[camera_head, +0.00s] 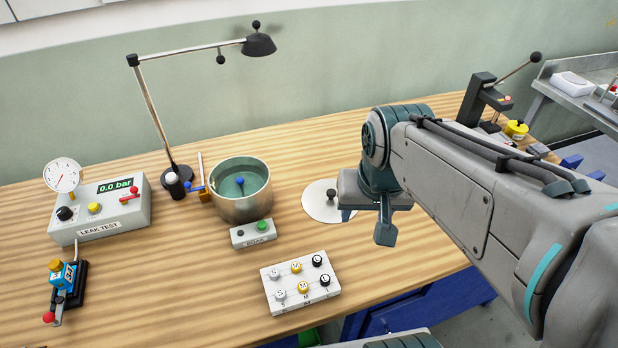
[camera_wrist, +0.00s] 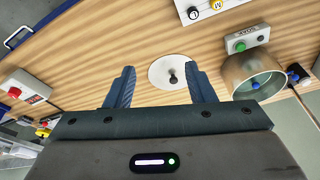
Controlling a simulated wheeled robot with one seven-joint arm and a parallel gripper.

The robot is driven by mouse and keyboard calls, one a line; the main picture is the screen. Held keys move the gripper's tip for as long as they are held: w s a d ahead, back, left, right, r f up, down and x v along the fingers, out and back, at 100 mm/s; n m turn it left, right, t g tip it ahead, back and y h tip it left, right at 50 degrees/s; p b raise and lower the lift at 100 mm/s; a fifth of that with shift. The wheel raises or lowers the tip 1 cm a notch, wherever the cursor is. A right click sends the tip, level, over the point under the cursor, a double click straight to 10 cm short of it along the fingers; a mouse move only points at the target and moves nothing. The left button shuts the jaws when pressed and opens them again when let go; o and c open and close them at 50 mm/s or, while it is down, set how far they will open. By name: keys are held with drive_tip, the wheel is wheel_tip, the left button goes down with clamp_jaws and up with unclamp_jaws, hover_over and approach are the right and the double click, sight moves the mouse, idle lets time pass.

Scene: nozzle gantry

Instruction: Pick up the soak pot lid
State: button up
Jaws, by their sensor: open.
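The soak pot lid is a white disc (camera_head: 322,209) with a dark knob, lying flat on the wooden bench to the right of the soak pot. In the wrist view the lid (camera_wrist: 166,72) lies beyond and between my finger tips. My gripper (camera_head: 385,232) is over the bench at the lid's right, overlapping the lid's right edge in the head view. In the wrist view my gripper (camera_wrist: 162,80) is open, with nothing between its fingers. The soak pot (camera_head: 241,189) is a metal pot without a cover, holding greenish liquid and a blue item.
A small box labelled SOAK (camera_head: 253,234) stands in front of the pot. A white block with several knobs (camera_head: 300,282) lies nearer the front edge. A leak test box (camera_head: 100,206) and a lamp (camera_head: 156,110) stand to the left. Bare bench surrounds the lid.

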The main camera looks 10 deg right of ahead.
drive_tip(key=w+f+m+g+b, duration=0.15)
drive_tip(key=w+m+b, duration=0.25)
drive_tip(key=w+m, duration=0.7)
drive_tip(key=m+g+h+b, duration=0.1)
drive_tip(key=m+g+b, duration=0.1)
drive_tip(key=m, duration=0.5)
approach(331, 191)
drive_tip(key=f, duration=0.3)
drive_tip(key=shift+s+d+f+m, duration=0.1)
drive_tip(key=shift+s+f+m, duration=0.2)
drive_tip(key=shift+w+d+f+p, duration=0.1)
drive_tip(key=shift+d+f+p, duration=0.1)
drive_tip(key=shift+f, duration=1.1)
drive_tip(key=shift+d+f+p, duration=0.1)
drive_tip(key=shift+d+f, duration=0.05)
drive_tip(key=shift+f, duration=1.15)
clamp_jaws()
